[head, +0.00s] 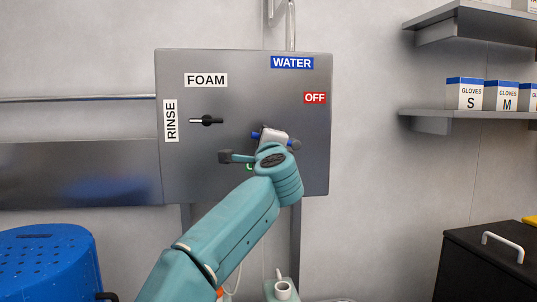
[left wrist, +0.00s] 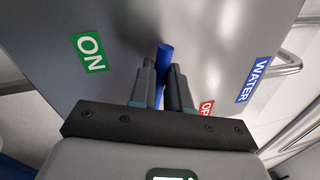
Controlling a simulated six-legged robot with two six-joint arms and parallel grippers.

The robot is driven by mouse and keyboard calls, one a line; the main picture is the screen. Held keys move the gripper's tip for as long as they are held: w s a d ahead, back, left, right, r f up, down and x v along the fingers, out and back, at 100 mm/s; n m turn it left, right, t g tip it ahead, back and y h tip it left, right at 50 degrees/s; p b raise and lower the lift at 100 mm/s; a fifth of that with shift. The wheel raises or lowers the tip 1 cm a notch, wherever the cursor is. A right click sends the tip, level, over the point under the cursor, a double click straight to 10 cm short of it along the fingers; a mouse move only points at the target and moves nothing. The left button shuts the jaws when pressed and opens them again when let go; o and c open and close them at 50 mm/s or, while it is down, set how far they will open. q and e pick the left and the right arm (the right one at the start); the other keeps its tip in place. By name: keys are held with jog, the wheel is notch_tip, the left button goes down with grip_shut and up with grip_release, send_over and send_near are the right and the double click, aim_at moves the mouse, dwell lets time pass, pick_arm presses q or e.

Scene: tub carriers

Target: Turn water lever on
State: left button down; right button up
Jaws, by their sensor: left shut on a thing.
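The blue water lever (left wrist: 164,52) stands between the two dark fingers of my left gripper (left wrist: 160,72), which is shut on it. In the left wrist view its rounded end sticks up past the fingertips. The green ON label (left wrist: 89,52) lies to the left of the lever there. The red OFF label (left wrist: 207,107) is on the right, partly covered by a finger. In the head view my arm hides most of the lever and nearly all of the ON label. The WATER label (head: 292,62) and OFF show clearly on the grey panel (head: 240,80). My right gripper is not in view.
A black lever (head: 206,121) sits between the RINSE (head: 170,121) and FOAM (head: 206,80) labels. A blue perforated tub (head: 45,265) is at lower left. A shelf with glove boxes (head: 464,94) and a black lidded box (head: 480,265) are at right.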

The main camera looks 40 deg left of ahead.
pick_arm(q)
jog(key=shift+a+f+n+g+y+b, duration=0.1)
jog(key=shift+f+n+g+y+b, duration=0.1)
jog(key=shift+f+n+b, duration=0.45)
jog(key=shift+f+n+g+y+b, duration=0.1)
jog(key=shift+f+n+g+b, duration=0.2)
jog(key=shift+n+b, duration=0.55)
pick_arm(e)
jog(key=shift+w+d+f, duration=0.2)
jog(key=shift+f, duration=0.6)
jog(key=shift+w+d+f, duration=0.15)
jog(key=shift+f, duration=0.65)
pick_arm(q)
jog(key=shift+f+n, duration=0.1)
jog(key=shift+n, duration=0.2)
jog(key=c, duration=1.1)
grip_release()
jog(key=shift+s, duration=0.1)
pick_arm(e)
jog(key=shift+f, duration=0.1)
pick_arm(q)
jog(key=b+v, duration=0.7)
jog(key=v, duration=0.9)
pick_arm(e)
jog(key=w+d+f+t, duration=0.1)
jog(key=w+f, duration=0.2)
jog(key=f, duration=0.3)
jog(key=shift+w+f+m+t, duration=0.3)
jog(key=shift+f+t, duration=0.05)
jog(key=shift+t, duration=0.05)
